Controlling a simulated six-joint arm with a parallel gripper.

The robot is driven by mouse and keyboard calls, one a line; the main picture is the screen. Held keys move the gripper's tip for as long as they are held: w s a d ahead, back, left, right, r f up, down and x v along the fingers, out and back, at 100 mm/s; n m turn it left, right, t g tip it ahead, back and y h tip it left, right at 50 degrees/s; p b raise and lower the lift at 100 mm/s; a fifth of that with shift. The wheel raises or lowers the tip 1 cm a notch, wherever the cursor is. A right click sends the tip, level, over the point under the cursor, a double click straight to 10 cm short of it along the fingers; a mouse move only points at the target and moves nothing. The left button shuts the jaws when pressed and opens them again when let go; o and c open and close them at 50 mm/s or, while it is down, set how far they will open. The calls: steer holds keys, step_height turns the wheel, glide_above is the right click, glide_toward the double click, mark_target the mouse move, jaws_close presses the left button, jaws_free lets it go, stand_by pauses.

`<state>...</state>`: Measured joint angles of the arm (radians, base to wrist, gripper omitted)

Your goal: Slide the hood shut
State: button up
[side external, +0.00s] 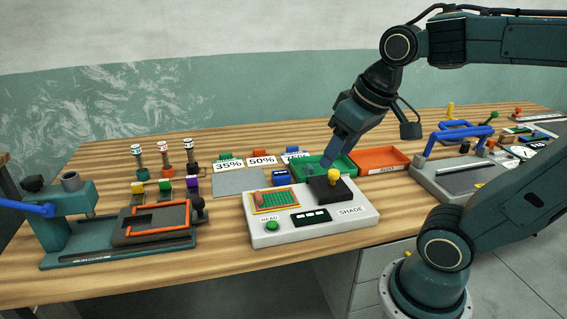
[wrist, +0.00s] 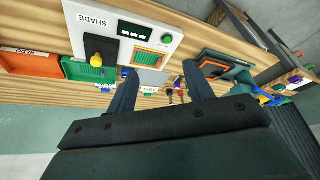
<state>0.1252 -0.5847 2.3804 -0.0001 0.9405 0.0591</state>
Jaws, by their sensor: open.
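The white SHADE meter (side external: 290,230) lies on the wooden bench. Its black hood (side external: 322,192) with a yellow knob (side external: 334,175) sits at the right end of the top. A green netting sample (side external: 272,201) in an orange-edged frame lies uncovered at the left end. In the wrist view, the hood (wrist: 108,46) and its yellow knob (wrist: 93,57) are left of the netting (wrist: 142,60). My gripper (side external: 328,166) is open and empty, behind and above the meter near the hood. Its two fingers straddle empty space in the wrist view (wrist: 160,72).
A green tray (side external: 312,170) and an orange tray (side external: 380,160) stand behind the meter. A small blue block (side external: 281,178) and percent-marked cards (side external: 262,160) are close behind it. A teal press (side external: 68,220) stands left, a blue-handled fixture (side external: 460,180) right. Bench in front is clear.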

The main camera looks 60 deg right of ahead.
steer(key=w+d+m+g, duration=0.3)
steer(key=w+d+m, duration=0.3)
steer(key=d, duration=0.4)
steer(key=m+g, duration=0.2)
steer(key=m, duration=0.2)
glide_above(334, 171)
step_height(334, 171, down, 5)
steer(key=shift+r+y, duration=0.1)
steer(key=shift+y, duration=0.2)
step_height(334, 171, down, 14)
steer(key=shift+r, duration=0.1)
jaws_close()
